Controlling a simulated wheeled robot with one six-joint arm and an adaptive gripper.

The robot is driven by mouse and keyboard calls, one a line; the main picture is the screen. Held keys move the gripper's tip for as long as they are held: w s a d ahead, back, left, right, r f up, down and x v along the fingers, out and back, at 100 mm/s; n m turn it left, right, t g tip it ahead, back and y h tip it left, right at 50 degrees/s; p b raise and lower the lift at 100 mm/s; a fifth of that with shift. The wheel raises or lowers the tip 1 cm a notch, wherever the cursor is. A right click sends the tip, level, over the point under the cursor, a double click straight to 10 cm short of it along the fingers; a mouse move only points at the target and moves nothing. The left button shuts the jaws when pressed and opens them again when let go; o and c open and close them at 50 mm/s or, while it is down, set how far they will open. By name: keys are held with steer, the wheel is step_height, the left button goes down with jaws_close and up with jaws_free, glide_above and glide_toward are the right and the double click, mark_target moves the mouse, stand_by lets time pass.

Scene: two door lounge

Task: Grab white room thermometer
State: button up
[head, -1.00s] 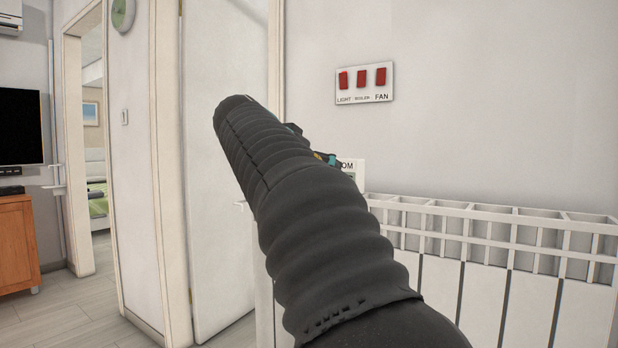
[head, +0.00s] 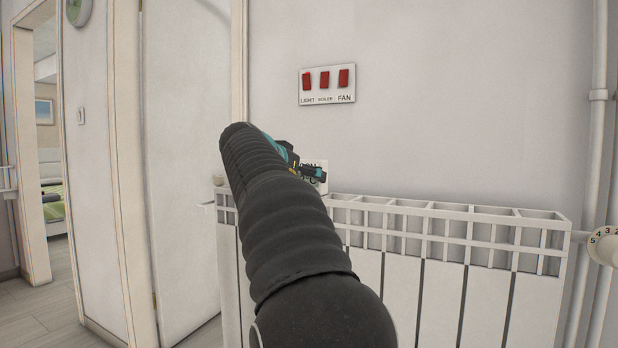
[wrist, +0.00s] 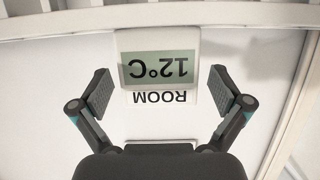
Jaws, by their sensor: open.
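The white room thermometer (wrist: 160,68) shows in the wrist view, upside down, with a grey display reading 12°C and the word ROOM. My gripper (wrist: 161,92) is open there, with one finger on each side of the thermometer and a visible gap to each. It does not grip it. In the head view, the thermometer (head: 318,168) is a small white patch above the radiator, mostly hidden behind my arm and gripper (head: 312,174).
A white radiator (head: 440,270) runs along the wall below the thermometer. A panel with red switches (head: 327,85) is on the wall above. A white pipe (head: 597,110) and a numbered valve knob (head: 603,245) are at the right. A white door (head: 185,150) stands at the left.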

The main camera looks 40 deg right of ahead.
mark_target(305, 177)
steer(key=x, duration=0.3)
steer(key=shift+d+f, duration=0.2)
steer(key=shift+d, duration=0.1)
steer(key=shift+c, duration=0.2)
steer(key=c, duration=1)
steer(key=shift+o, duration=0.2)
